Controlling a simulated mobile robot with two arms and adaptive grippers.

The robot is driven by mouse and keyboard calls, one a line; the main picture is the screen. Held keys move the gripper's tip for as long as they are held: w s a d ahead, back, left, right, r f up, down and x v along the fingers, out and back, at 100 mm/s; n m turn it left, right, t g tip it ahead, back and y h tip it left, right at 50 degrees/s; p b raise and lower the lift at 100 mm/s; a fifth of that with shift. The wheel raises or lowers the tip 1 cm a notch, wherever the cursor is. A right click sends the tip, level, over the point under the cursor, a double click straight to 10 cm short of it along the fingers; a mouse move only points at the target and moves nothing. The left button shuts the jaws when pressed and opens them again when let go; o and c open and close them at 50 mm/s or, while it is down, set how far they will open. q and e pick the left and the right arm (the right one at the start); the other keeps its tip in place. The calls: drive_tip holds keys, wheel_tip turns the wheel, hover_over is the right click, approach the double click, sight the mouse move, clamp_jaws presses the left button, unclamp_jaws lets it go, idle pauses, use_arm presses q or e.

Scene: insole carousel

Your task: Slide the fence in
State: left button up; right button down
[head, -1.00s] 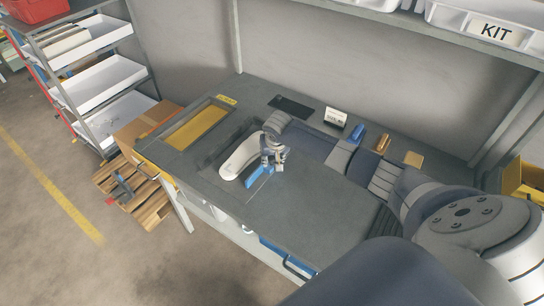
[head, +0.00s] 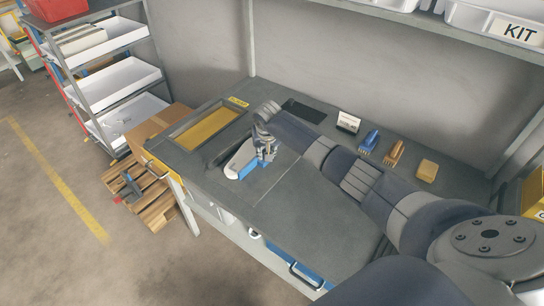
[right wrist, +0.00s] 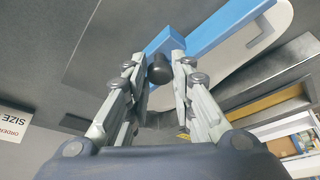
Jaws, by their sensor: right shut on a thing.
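The blue fence (head: 250,169) lies on the grey workbench, along the right side of a white insole-shaped piece (head: 236,163). The fence (right wrist: 216,25) also crosses the top of the right wrist view, with the white piece (right wrist: 246,50) close beside it. My right gripper (head: 266,153) reaches down to the fence from the right. In the right wrist view my right gripper (right wrist: 160,75) is shut on the fence's dark knob (right wrist: 159,69). The arm and fingers hide part of the fence and the white piece. My left gripper is out of view.
A yellow-bottomed tray (head: 180,143) sits at the bench's left. A small sign (head: 348,122), a blue brush (head: 370,141), a tan brush (head: 394,153) and a yellow block (head: 427,168) stand along the back. The bench front is mostly clear.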

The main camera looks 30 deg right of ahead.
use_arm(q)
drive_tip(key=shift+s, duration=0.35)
use_arm(e)
drive_tip(key=shift+w+r, duration=0.2)
drive_tip(key=c, duration=1.7)
unclamp_jaws()
drive_tip(key=shift+a, duration=0.1)
drive_tip(key=shift+o, duration=0.2)
drive_tip(key=shift+w+f, duration=0.15)
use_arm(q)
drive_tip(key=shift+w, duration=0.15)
use_arm(e)
drive_tip(key=v, duration=1.2)
